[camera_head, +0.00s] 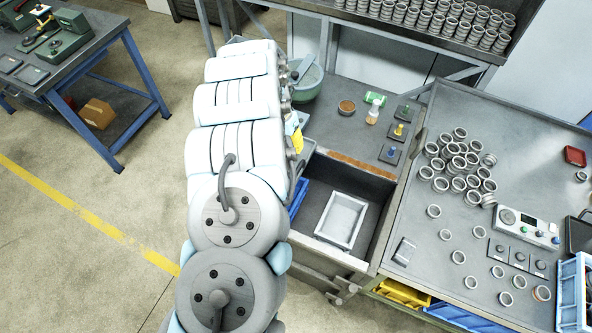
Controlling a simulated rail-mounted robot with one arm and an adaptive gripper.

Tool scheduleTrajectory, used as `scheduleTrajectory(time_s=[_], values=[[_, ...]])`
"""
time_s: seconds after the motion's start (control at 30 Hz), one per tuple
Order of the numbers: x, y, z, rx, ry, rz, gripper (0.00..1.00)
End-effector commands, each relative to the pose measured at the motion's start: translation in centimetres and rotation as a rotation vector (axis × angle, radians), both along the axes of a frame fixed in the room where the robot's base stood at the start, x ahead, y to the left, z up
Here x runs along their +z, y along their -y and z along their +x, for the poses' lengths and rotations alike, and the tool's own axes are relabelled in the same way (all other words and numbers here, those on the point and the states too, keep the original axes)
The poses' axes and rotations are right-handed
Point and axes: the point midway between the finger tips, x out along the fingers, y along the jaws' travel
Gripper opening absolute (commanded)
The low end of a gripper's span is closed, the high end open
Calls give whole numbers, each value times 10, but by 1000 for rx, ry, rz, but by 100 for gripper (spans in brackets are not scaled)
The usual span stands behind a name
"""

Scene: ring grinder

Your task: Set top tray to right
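A light grey rectangular tray (342,220) lies in an open grey bin (320,193), towards its right side. The tray looks empty from above. A blue tray (297,200) shows at the left side of the bin, partly hidden behind my arm. I cannot tell whether any trays are stacked. My arm fills the centre left of the head view, and no gripper fingers show; my gripper is hidden or out of view.
Right of the bin is a grey table (430,262) with a heap of metal rings (462,165), loose rings and a control box (525,228). A blue crate (574,290) stands at its right edge. Behind the bin are small bottles and knobs (400,130).

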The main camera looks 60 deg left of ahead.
Motion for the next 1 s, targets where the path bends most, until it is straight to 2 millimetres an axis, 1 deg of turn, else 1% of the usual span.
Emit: scheduleTrajectory(time_s=[0.1,0.4,0.7,0.87,1.0], values=[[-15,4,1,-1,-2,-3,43],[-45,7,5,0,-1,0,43],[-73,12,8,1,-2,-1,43],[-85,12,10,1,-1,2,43],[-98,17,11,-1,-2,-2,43]])
